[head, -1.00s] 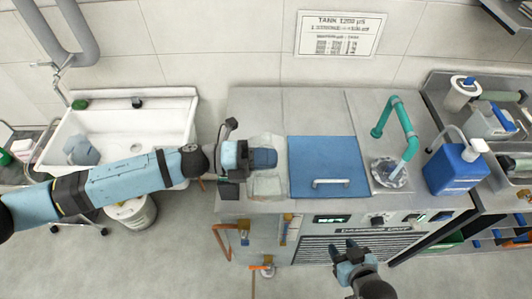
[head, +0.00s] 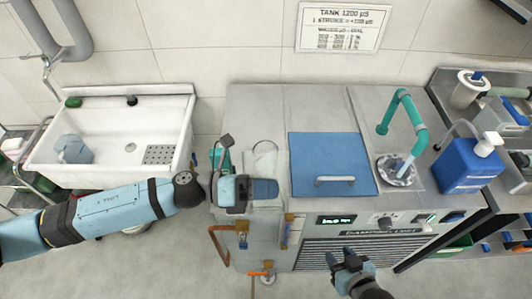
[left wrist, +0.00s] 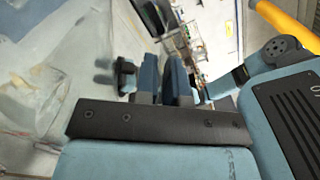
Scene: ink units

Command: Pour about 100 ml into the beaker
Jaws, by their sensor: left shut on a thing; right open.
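A clear, round-mouthed vessel (head: 265,155), looking like the beaker, is at the left end of the grey counter, beside the blue lid. My left gripper (head: 262,188) is over the near part of this vessel and hides some of it. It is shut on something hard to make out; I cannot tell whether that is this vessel. In the left wrist view its fingers (left wrist: 165,78) are close together, with large, blurred clear surfaces (left wrist: 45,65) at the left. My right gripper (head: 347,260) is open and empty, low in front of the unit's front panel.
A blue lid (head: 330,155) with a handle lies on the counter. A teal tap (head: 405,115) stands over a round drain (head: 397,171). A blue canister (head: 468,165) is at the right. A white sink (head: 120,110) holds a grey-blue jug (head: 74,149). A sign (head: 343,27) hangs behind.

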